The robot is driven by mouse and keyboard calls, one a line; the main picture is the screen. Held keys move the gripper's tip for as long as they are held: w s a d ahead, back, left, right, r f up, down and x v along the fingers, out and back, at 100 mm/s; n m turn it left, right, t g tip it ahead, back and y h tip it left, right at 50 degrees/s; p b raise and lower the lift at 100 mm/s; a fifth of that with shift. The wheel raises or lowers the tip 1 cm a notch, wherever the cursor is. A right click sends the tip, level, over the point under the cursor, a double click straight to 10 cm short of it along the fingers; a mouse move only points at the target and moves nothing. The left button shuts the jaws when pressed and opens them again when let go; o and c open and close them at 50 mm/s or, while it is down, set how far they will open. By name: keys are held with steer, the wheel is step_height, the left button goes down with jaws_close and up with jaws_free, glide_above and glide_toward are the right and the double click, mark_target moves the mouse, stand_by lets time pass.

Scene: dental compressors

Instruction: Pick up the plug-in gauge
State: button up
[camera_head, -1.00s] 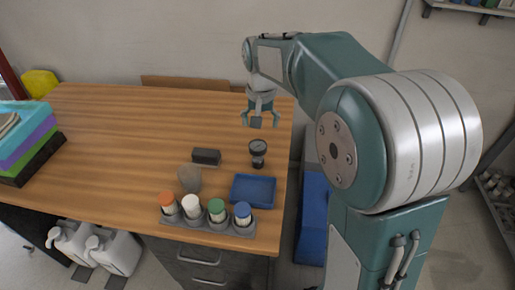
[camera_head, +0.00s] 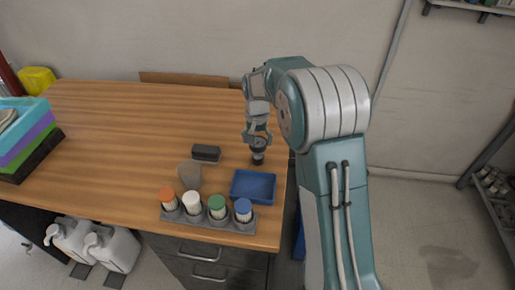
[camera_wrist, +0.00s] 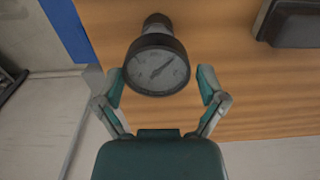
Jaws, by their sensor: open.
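The plug-in gauge (camera_head: 258,157) stands on the wooden table near its right edge, behind the blue tray. In the wrist view the gauge (camera_wrist: 157,66) shows a round grey dial with a dark rim and a dark stem. My gripper (camera_head: 257,138) is at the gauge's top in the head view and partly covers its dial. In the wrist view my gripper (camera_wrist: 161,82) is open, with one teal-padded finger on each side of the dial. There is a visible gap on the right; on the left the finger is very close to the rim, and I cannot tell if it touches.
A dark block (camera_head: 206,153) lies left of the gauge. A blue tray (camera_head: 253,199) and a grey rack (camera_head: 208,219) of colour-capped bottles stand in front. Stacked coloured trays (camera_head: 24,137) are at far left. The table (camera_head: 130,130) is clear in its middle and back.

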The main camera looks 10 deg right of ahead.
step_height(320, 180, down, 3)
steer(key=shift+s+r, duration=0.1)
steer(key=shift+d+f, duration=0.1)
steer(key=shift+f, duration=0.25)
steer(key=c, duration=0.9)
steer(key=shift+r, duration=0.15)
steer(key=shift+c, duration=0.2)
